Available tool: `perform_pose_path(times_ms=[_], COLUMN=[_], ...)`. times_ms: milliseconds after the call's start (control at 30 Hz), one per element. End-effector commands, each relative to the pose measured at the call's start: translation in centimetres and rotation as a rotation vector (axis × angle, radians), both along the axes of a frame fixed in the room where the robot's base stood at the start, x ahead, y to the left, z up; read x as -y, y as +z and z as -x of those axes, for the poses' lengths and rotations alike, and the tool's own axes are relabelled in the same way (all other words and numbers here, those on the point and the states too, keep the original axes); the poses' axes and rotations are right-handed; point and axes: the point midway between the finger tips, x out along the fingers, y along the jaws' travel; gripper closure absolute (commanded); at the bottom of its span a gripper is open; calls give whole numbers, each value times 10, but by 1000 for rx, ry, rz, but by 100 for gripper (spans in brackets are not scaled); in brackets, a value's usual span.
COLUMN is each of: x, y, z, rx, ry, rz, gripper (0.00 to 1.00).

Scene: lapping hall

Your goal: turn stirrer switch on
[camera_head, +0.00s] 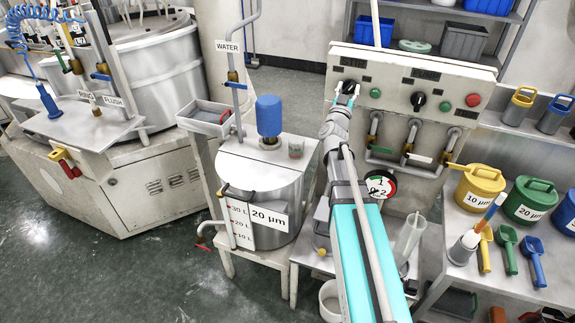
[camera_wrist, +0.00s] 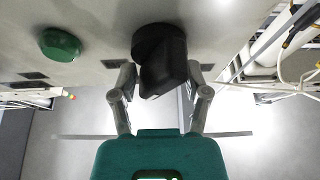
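A grey control panel (camera_head: 393,72) at the upper right carries two black rotary knobs. The right knob (camera_head: 417,101) is in clear view; the left knob (camera_head: 349,86) is partly hidden behind my gripper (camera_head: 345,97). In the wrist view, a black knob (camera_wrist: 162,62) with a raised, slightly tilted handle lies between the fingertips of my gripper (camera_wrist: 160,75). The fingers stand on either side of the handle, with a visible gap on the left; contact on the right is unclear.
A green button (camera_wrist: 61,44) is beside the knob in the wrist view. A red button (camera_head: 473,100) is at the panel's right. Pipes with valves (camera_head: 410,146) hang below the panel. A steel tank (camera_head: 262,190) with a blue motor (camera_head: 269,116) stands left of my arm.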

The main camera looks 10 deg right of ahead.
Motion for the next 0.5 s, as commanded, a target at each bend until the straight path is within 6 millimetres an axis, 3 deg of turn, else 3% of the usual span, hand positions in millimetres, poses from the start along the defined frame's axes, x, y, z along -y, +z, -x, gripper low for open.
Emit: perform_pose_path(times_ms=[500], x=[-35], y=[-28], z=[53], rx=[2], ry=[2], rz=[-3], gripper=[40])
